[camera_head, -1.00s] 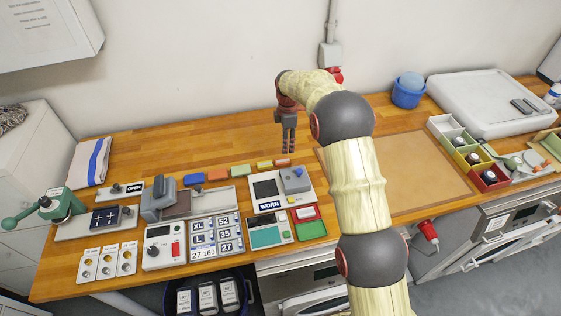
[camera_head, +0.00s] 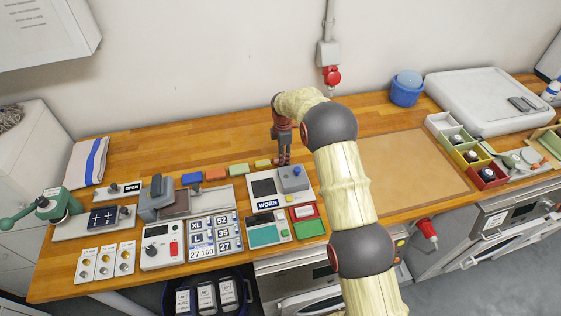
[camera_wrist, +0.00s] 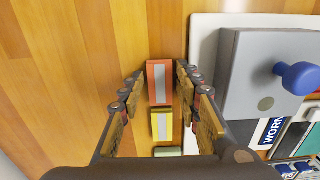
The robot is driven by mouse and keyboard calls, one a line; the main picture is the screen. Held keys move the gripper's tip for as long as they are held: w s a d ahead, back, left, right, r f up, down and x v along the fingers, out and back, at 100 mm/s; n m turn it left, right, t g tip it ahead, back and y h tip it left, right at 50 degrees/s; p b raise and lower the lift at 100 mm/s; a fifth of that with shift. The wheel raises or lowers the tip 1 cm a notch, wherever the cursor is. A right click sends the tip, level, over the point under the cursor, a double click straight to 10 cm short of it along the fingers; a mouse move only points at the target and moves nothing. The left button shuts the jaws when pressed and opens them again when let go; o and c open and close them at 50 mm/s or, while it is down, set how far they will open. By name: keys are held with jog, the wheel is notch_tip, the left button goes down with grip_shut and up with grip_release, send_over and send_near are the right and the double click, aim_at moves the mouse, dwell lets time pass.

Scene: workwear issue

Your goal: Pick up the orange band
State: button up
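An orange band (camera_wrist: 160,74) with a grey stripe lies on the wooden worktop, in the middle of the wrist view. My gripper (camera_wrist: 159,88) is open, with one finger on each side of this band and gaps between. How far the tips are above the wood is hard to tell. In the head view my gripper (camera_head: 283,160) points down at the right end of the row of bands and hides this band. Another orange block (camera_head: 215,174) lies further left in that row, between a blue one (camera_head: 192,179) and a green one (camera_head: 238,169).
A yellow band (camera_wrist: 161,125) lies close beside the orange one. A grey box with a blue knob (camera_wrist: 265,75) stands on a white plate just right of my fingers. The worktop (camera_head: 200,140) behind the row is clear.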

jog(key=shift+c, duration=0.4)
jog(key=c, duration=0.5)
jog(key=shift+c, duration=0.2)
jog(key=shift+r, duration=0.2)
